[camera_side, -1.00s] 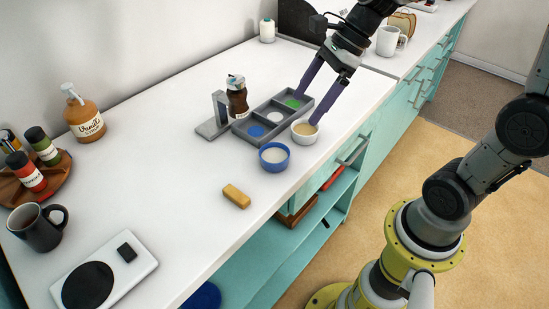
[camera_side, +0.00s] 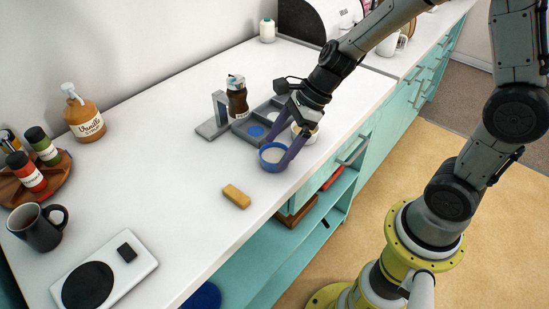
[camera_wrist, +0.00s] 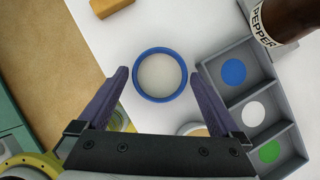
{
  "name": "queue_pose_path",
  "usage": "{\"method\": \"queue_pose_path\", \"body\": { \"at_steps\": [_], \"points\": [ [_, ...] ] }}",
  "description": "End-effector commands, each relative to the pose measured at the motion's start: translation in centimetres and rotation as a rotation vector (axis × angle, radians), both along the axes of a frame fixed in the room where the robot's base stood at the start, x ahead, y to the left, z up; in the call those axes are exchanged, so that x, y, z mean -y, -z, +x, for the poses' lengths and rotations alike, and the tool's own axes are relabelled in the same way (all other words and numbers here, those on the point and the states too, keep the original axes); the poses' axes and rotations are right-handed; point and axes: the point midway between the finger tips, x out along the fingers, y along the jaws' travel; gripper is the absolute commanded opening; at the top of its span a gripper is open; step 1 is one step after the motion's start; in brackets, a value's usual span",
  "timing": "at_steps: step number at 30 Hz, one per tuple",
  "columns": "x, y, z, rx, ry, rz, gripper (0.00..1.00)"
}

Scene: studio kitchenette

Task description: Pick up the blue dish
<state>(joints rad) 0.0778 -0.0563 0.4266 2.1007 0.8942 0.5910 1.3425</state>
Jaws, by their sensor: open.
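The blue dish (camera_side: 274,157) is a small round bowl with a blue rim and a pale inside, standing on the white counter near its front edge. In the wrist view the dish (camera_wrist: 160,75) lies ahead of my fingertips and centred between them. My gripper (camera_side: 282,153) is open and empty. Its purple fingers (camera_wrist: 160,80) point down at the dish, one to each side of it.
A grey tray (camera_side: 240,140) with coloured discs lies beside the dish. A white bowl (camera_side: 313,137) is close by, partly hidden by my gripper. A brown pepper bottle (camera_side: 237,100) stands behind the tray. A tan block (camera_side: 236,196) lies in front on open counter.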

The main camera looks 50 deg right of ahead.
Motion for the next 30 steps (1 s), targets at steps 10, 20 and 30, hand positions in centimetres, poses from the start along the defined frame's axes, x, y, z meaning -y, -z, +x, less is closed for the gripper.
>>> {"method": "queue_pose_path", "body": {
  "at_steps": [10,20,30],
  "points": [
    [-0.39,0.83,0.28,0.001,0.001,-0.001,1.0],
    [-0.37,0.81,0.27,0.001,0.0,0.0,0.42],
    [-0.38,0.72,0.3,0.002,0.0,0.0,0.24]
  ]
}}
